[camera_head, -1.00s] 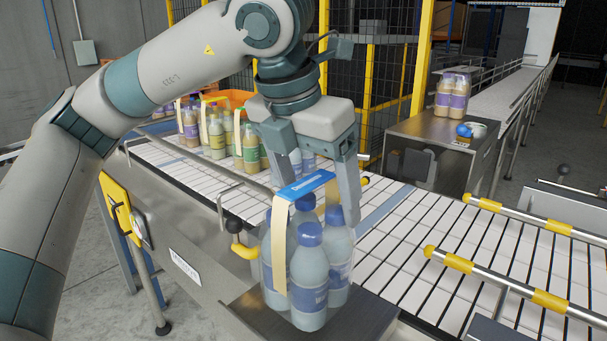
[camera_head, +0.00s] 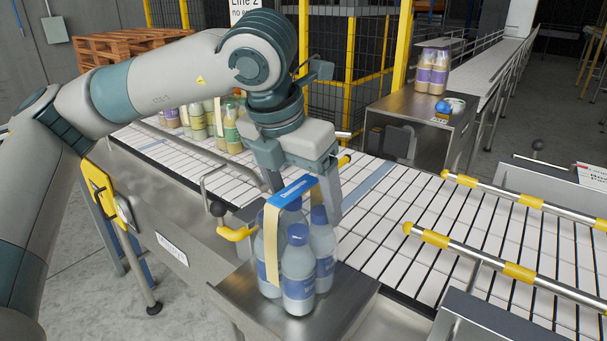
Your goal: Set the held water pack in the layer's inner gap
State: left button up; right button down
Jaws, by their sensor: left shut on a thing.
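The water pack (camera_head: 297,262) is a block of clear bottles with blue caps and blue labels, with a cream strap and blue handle over the top. It is upright over the small steel shelf (camera_head: 345,305) at the conveyor's near side. I cannot tell whether its base touches the shelf. My left gripper (camera_head: 305,190) is shut on the pack at its top. Packs of bottles with pale and green contents (camera_head: 215,122) stand on the far left of the conveyor, partly behind my left arm. The inner gap cannot be made out. My right gripper is not in view.
The slatted conveyor (camera_head: 400,222) is bare right of my gripper. Yellow-and-silver guide rails (camera_head: 470,252) cross its right part. A steel cabinet (camera_head: 425,115) behind bears a purple-labelled pack (camera_head: 432,70) and a blue ball (camera_head: 443,107).

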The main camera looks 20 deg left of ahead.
pick_arm(q)
jog(key=shift+f, duration=0.2)
jog(key=shift+s+f, duration=0.1)
jog(key=shift+f, duration=0.1)
jog(key=o, duration=1.9)
jog(key=shift+f, duration=0.1)
jog(key=shift+c, duration=0.2)
jog(key=shift+r, duration=0.2)
jog(key=shift+s+r+b, duration=0.1)
jog(key=shift+r+b, duration=0.2)
jog(key=shift+r, duration=0.2)
jog(key=b+v, duration=0.2)
jog(key=v, duration=0.8)
jog(key=shift+a+b, duration=0.1)
jog(key=shift+b, duration=0.3)
jog(key=shift+s+r, duration=0.15)
jog(key=shift+r, duration=0.25)
jog(key=shift+o, duration=0.3)
